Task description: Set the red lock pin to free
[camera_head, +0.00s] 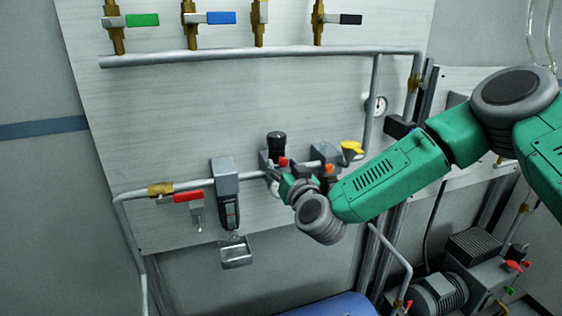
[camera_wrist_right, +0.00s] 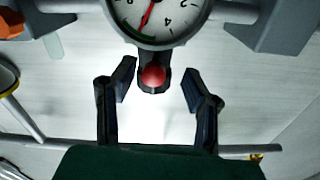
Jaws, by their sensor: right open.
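The red lock pin (camera_wrist_right: 153,76) shows in the right wrist view as a round red knob on a dark mount, just below a dial gauge (camera_wrist_right: 155,18). My right gripper (camera_wrist_right: 160,85) is open, with one dark finger on each side of the knob and a clear gap to both. In the head view the red knob (camera_head: 283,162) sits on the pipe unit below a black cap (camera_head: 276,139). My right gripper (camera_head: 284,178) is close in front of it there, and my wrist hides part of the unit. My left gripper is not in view.
A grey box unit (camera_head: 225,178) and a red-handled valve (camera_head: 187,197) are to the left on the same pipe. A yellow funnel-shaped part (camera_head: 351,149) and an orange part (camera_head: 329,169) are close on the right. Several coloured valves line the upper pipe (camera_head: 230,55).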

